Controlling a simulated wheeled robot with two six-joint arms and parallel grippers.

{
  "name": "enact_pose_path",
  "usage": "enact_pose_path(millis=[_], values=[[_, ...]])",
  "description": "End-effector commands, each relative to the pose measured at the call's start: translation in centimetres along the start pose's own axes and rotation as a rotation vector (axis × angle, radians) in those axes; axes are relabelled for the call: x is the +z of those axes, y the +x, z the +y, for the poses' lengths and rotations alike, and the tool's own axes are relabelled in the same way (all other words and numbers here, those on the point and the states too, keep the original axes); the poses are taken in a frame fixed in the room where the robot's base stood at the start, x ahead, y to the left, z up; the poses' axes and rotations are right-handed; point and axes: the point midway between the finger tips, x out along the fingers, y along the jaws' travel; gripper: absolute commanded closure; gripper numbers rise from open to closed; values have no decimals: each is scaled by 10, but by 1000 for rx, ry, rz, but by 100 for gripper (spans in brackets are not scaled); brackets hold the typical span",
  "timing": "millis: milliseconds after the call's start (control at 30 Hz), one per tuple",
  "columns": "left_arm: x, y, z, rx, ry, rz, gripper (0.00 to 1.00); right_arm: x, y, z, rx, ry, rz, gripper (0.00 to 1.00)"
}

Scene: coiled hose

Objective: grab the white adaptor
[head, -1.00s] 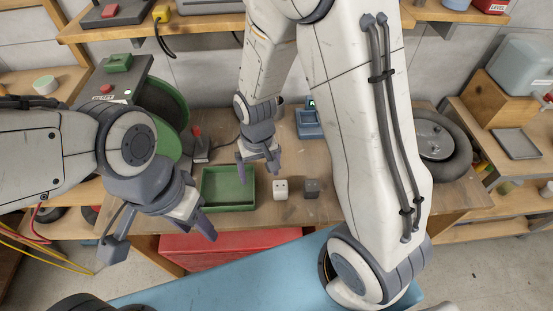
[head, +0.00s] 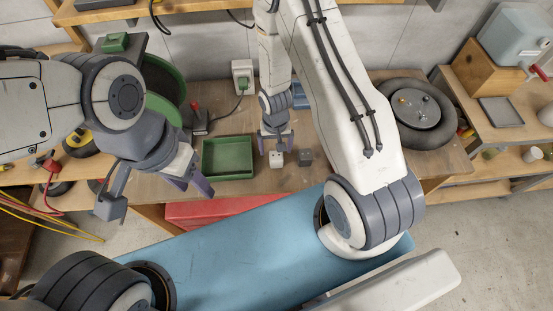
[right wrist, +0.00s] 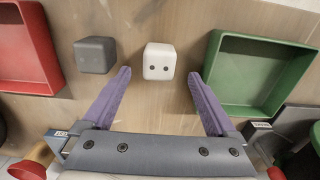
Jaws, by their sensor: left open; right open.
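The white adaptor (head: 276,159) is a small white cube standing on the wooden workbench. In the right wrist view the adaptor (right wrist: 159,60) shows two dark holes on its face. My right gripper (head: 275,149) is open above it. In the right wrist view the purple fingertips (right wrist: 159,77) lie to either side of the adaptor, and I see a gap between each finger and the cube. I cannot tell how far above the bench the tips are. My left gripper (head: 192,187) is open and empty, to the left, near the bench's front edge.
A dark grey cube (head: 306,157) stands close beside the adaptor. A green tray (head: 228,176) is on its other side. A red tray (right wrist: 54,60) shows in the right wrist view. A white wall socket (head: 242,70) and a round dark drum (head: 417,137) are further back.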

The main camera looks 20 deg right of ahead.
Motion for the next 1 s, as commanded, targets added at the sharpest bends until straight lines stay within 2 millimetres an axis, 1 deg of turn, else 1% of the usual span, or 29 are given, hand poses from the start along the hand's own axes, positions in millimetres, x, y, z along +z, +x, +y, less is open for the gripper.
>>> enact_pose_path(millis=[33,100,233,400,633,667,700,767,800,900,1000], values=[[1,15,-1,0,1,0,50,1,15,1,0,-1,-1,7],[2,26,-2,0,1,0,50,2,23,1,0,0,1,7],[2,40,-3,0,0,0,50,3,36,2,-1,0,0,7],[3,46,-3,0,-2,0,50,3,44,2,-1,0,0,7],[2,45,-3,0,-3,0,50,3,42,2,0,0,0,7],[2,45,-3,0,-3,0,50,3,42,2,0,0,0,11],[2,45,-3,0,-3,0,50,3,42,2,0,0,0,27],[2,45,-3,0,-3,0,50,3,42,2,0,-1,0,50],[2,45,-3,0,-3,0,50,3,42,2,0,-1,0,65],[2,45,-3,0,-3,0,50,3,42,2,0,-1,0,100],[2,45,-3,0,-3,0,50,3,42,2,0,-1,0,100]])
